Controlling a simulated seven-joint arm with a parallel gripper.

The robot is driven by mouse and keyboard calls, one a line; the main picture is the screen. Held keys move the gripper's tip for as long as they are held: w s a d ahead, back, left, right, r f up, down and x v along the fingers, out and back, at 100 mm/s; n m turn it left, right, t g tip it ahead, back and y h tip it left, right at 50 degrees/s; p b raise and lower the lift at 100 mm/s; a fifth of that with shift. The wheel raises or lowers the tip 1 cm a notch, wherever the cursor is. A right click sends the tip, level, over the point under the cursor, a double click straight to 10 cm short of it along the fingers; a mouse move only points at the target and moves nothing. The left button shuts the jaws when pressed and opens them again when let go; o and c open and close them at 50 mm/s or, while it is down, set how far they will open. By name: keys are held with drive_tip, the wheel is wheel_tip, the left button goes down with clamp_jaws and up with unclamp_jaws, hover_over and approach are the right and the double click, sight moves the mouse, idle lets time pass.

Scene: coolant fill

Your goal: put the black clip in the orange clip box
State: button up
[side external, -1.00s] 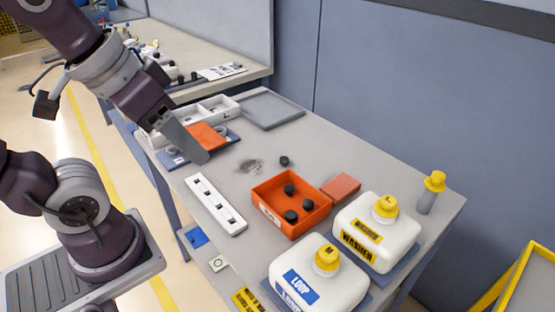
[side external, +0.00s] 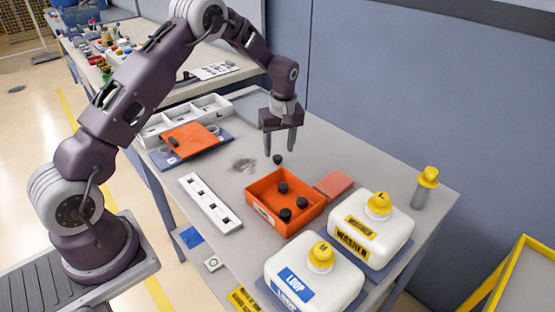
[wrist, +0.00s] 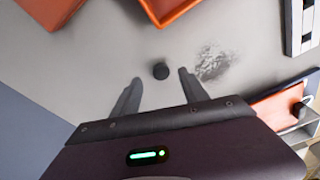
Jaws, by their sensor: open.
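A small black clip (side external: 277,159) lies on the grey table just behind the orange clip box (side external: 306,216). It also shows in the wrist view (wrist: 160,71), between and slightly beyond my fingertips. The open-topped orange box holds three black clips; only its corner shows at the top of the wrist view (wrist: 172,14). My gripper (side external: 280,152) points down above the loose clip, open and empty, with a finger to either side. Its height above the clip is hard to tell. Another black clip (side external: 174,142) lies on an orange panel (side external: 190,137) at the left.
A white slotted strip (side external: 211,203) lies left of the box. A flat red-orange block (side external: 334,185) sits right of it. White jugs labelled WASHER (side external: 369,229) and LOOP (side external: 312,276) stand in front. A dark smudge (side external: 244,165) marks the table beside the clip.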

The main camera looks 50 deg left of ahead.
sight(278, 157)
drive_tip(key=f, duration=0.3)
drive_tip(key=shift+a, duration=0.3)
clamp_jaws()
wheel_tip(278, 157, up, 9)
drive_tip(key=s+d+r+m, duration=0.2)
drive_tip(key=s+d+m, duration=0.3)
drive_tip(key=s+d, duration=0.6)
drive_tip(key=shift+t, duration=0.3)
drive_tip(key=f, duration=0.3)
drive_tip(key=s+f, duration=0.1)
drive_tip(key=f, duration=0.2)
drive_tip(key=s+f, duration=0.1)
drive_tip(key=f, duration=0.3)
drive_tip(key=shift+a+f, duration=0.1)
drive_tip(key=shift+a, duration=0.2)
